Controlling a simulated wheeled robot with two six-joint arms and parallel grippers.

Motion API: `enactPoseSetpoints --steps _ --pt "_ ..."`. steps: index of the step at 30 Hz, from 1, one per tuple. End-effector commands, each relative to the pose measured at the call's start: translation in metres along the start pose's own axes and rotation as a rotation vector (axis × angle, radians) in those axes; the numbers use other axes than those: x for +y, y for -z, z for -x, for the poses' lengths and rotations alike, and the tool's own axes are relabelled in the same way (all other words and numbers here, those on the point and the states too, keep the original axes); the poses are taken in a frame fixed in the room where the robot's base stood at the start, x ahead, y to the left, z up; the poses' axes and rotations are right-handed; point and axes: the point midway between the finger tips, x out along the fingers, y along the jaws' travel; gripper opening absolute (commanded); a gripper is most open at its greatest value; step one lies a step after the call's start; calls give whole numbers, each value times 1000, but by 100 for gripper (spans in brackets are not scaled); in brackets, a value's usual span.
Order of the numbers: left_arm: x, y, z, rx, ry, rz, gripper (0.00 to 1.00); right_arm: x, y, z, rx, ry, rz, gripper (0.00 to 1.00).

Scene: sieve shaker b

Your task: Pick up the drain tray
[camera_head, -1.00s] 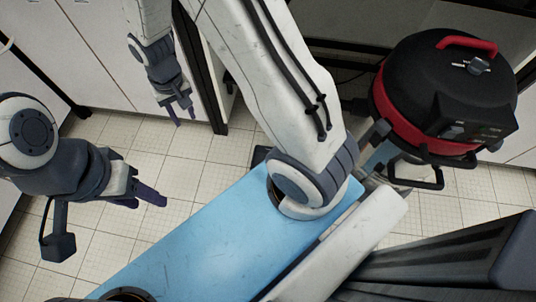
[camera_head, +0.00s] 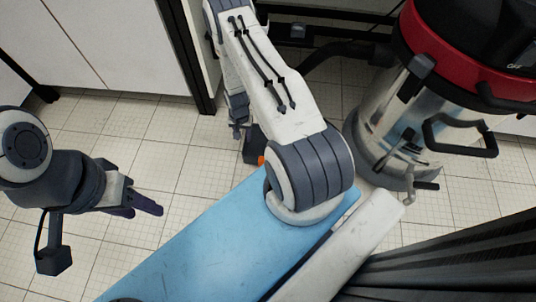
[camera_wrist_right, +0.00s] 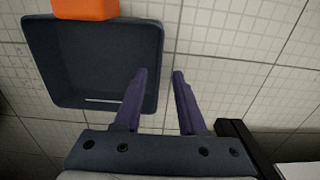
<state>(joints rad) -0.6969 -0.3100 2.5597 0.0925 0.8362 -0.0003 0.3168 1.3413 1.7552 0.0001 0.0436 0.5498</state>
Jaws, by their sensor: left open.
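The drain tray (camera_wrist_right: 95,65) is a dark, shallow, square tray on the floor, seen from above in the right wrist view. An orange block (camera_wrist_right: 85,8) is at its far edge. In the head view the tray (camera_head: 252,146) shows only as a small dark piece with orange, partly hidden behind my right arm. My right gripper (camera_wrist_right: 159,72) is open, its fingers apart. In the wrist view the tray's right rim appears between the fingertips; contact cannot be told. My left gripper (camera_head: 147,206) is open and empty over the floor at left.
A red and black drum vacuum (camera_head: 410,110) with a metal body stands at right, its hose (camera_head: 335,52) reaching left. White cabinets (camera_head: 110,45) line the back.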

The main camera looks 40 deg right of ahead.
Motion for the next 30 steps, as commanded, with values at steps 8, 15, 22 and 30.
enactPoseSetpoints --steps 8,15,22,30 --pt "-2 -1 -22 0 0 0 50 0 -1 -36 -1 -1 2 40" --pt "-3 -3 -46 0 0 0 50 0 -4 -62 -1 -1 3 40" --pt "-5 -4 -63 0 0 0 50 -1 -4 -86 -1 0 2 40" --pt "-4 -3 -61 0 0 0 50 0 -4 -84 -1 0 2 17"
